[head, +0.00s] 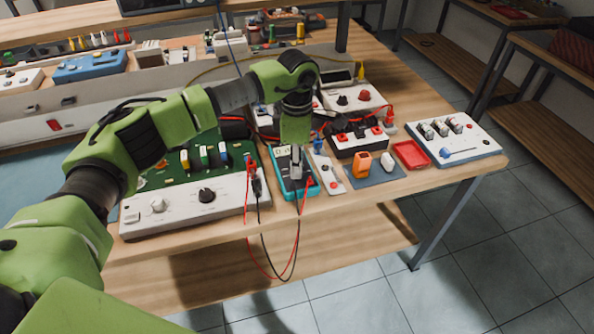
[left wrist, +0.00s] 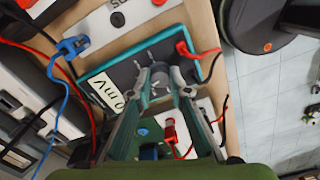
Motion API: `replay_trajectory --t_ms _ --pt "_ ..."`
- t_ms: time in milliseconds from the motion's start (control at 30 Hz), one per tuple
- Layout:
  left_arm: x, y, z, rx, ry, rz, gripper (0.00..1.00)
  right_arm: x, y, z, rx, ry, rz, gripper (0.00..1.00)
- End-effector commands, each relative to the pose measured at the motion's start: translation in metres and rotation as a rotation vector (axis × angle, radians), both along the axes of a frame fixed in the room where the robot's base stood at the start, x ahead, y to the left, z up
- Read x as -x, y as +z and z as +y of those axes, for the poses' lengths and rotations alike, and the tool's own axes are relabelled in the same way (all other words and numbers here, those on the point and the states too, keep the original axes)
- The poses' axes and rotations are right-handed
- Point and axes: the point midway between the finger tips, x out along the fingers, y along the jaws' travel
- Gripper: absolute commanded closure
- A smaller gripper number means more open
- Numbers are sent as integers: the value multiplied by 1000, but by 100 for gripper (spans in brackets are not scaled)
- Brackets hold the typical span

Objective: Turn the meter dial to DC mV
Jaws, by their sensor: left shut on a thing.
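The meter (head: 311,187) is a teal-edged, dark-faced instrument lying near the front edge of the bench. My left gripper (head: 296,172) reaches down over the meter from above. In the left wrist view its fingers are closed around the grey dial (left wrist: 160,76) in the middle of the meter face. The fingers hide most of the dial and its markings, so its pointed position cannot be read. A red plug (left wrist: 184,48) sits in the meter beside the dial. My right gripper is not in view.
Red and black leads (head: 296,240) hang over the bench's front edge. A white control box (head: 185,205) with a green circuit board stands left. A blue mat (head: 375,178), a red tray (head: 411,155) and a white panel (head: 475,143) lie right. Shelving stands behind.

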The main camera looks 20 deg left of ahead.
Motion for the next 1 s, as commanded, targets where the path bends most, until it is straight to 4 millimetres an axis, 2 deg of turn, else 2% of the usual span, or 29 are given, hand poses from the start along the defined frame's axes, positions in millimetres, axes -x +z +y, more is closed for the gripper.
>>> replay_trajectory --t_ms 100,400,967,1000 --pt "-1 -2 0 1 -72 -2 100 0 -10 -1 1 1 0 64" --pt "-1 0 0 1 -186 -2 100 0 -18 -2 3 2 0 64" --pt "-1 1 0 1 -211 -2 100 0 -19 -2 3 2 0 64" --pt "-1 1 0 1 -211 -2 72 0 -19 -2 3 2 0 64"
